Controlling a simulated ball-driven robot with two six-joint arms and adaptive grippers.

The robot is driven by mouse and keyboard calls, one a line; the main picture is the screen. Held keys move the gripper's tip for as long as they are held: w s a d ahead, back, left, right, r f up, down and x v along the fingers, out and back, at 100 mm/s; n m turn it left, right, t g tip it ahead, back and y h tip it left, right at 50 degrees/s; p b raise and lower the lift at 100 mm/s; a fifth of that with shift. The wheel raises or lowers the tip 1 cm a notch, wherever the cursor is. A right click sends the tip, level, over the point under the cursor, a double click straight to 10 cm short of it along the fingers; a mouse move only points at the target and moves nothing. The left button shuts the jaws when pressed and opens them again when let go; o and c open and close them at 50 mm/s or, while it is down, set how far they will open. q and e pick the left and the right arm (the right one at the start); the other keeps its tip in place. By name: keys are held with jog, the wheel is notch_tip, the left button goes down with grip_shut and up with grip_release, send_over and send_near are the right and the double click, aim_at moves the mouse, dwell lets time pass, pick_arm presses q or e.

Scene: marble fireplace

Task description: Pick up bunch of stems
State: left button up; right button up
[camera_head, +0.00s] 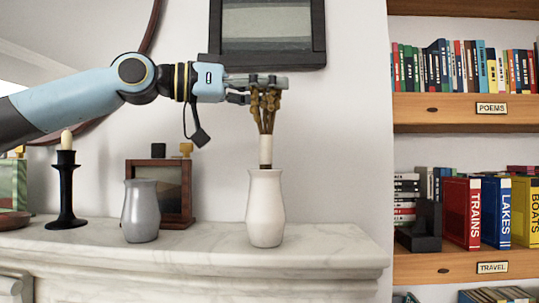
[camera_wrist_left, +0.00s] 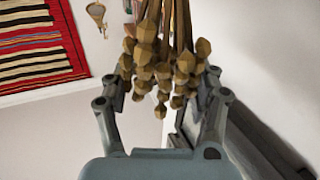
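The bunch of stems (camera_head: 267,112) has brown knobbly heads at the top and a pale wrap lower down. It stands upright over the white vase (camera_head: 265,208), with its lower end at the vase mouth; how far it reaches inside is hidden. My left gripper (camera_head: 262,84) is level with the heads, coming from the left. In the left wrist view the heads of the bunch (camera_wrist_left: 165,65) lie between the two fingers of my left gripper (camera_wrist_left: 163,85), close to both. Whether the fingers press on them is unclear. My right gripper is out of view.
A grey vase (camera_head: 141,211), a black candlestick (camera_head: 66,190) and a small framed picture (camera_head: 172,190) stand left on the marble mantel (camera_head: 320,250). A dark frame (camera_head: 268,30) hangs behind. A bookshelf (camera_head: 450,112) is at right. The mantel right of the white vase is clear.

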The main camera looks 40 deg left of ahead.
pick_arm(q)
jog(key=c, duration=0.4)
jog(key=shift+o, duration=0.2)
jog(key=shift+r, duration=0.1)
